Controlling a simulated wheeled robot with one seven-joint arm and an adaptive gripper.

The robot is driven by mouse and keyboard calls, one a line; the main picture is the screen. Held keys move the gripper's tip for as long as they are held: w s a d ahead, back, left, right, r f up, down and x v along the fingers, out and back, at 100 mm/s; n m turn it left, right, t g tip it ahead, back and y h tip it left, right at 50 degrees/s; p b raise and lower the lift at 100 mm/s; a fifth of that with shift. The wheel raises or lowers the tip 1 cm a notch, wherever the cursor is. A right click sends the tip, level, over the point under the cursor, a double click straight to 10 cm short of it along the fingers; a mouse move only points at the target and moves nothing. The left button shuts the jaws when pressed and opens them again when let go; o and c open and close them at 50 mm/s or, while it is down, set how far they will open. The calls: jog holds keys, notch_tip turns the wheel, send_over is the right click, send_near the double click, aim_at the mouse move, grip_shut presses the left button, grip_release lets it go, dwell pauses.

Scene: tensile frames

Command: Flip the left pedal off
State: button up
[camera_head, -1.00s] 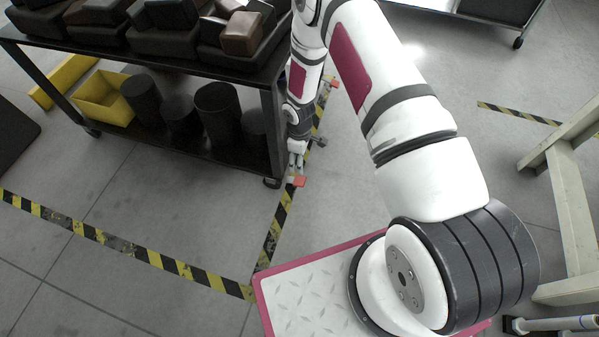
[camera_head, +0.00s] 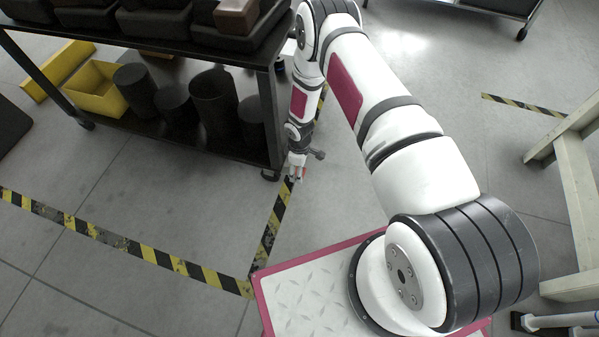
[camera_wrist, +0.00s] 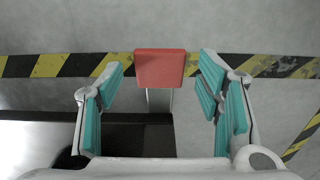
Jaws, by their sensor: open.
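A red pedal (camera_wrist: 160,68) on a pale stem shows in the wrist view, at the middle, between the tips of my open gripper (camera_wrist: 161,62). A gap shows between the pedal and each teal finger pad. In the head view my gripper (camera_head: 297,177) hangs low beside the front right leg of the black rack, and a little of the red pedal (camera_head: 303,172) shows at its fingers. Most of the pedal is hidden there. No second pedal can be made out clearly.
The black rack (camera_head: 150,48) stands at the left with dark cylinders and a yellow bin (camera_head: 97,88) on its lower shelf. Yellow-black floor tape (camera_head: 150,252) runs near it. A beige wooden frame (camera_head: 572,190) stands at the right.

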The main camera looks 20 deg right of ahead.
jog(key=shift+f, duration=0.35)
jog(key=shift+c, duration=0.6)
grip_shut()
jog(key=shift+w+a+r+h, duration=0.1)
jog(key=shift+a+r+h, duration=0.05)
jog(key=shift+r+h, duration=0.15)
jog(key=shift+o, duration=0.6)
grip_release()
